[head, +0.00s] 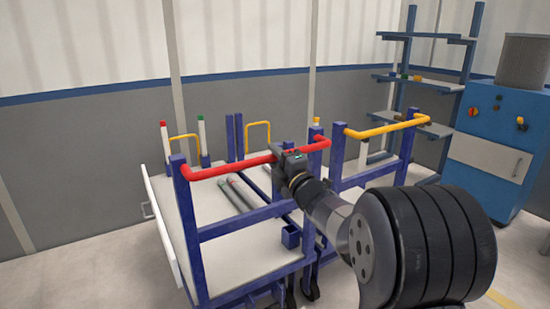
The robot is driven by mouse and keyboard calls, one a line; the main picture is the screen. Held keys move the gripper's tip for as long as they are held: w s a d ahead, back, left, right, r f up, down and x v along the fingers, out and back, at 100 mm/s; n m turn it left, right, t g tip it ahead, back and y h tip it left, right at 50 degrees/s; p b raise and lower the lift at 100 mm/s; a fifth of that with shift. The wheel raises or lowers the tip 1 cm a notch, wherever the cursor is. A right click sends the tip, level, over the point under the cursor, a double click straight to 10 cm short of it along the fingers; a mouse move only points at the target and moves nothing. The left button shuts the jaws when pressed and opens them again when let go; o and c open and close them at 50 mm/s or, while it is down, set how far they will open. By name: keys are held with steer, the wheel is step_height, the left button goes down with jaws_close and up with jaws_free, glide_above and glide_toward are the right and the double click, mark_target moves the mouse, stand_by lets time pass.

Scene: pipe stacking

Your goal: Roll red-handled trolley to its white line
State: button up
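The red-handled trolley has blue posts and a pale deck (215,245). Its red handle (222,168) runs across the top of the near posts. My gripper (277,152) is at the right half of this handle, its dark fingers overlapping the bar. My arm reaches there from the lower right. The fingers are small and partly hidden by the gripper body, so I cannot tell whether they are closed on the bar. Grey pipes (238,194) lie on the deck. I cannot make out a white line on the floor.
A yellow-handled trolley (385,129) stands close on the right. A blue shelf rack (398,90) and a blue cabinet (492,150) stand farther right. A grey and white wall (90,150) runs behind. Pale floor (95,270) is open at the left.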

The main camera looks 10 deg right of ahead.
jaws_close()
steer(key=shift+s+f, duration=0.1)
steer(key=shift+s, duration=0.05)
stand_by(0.4)
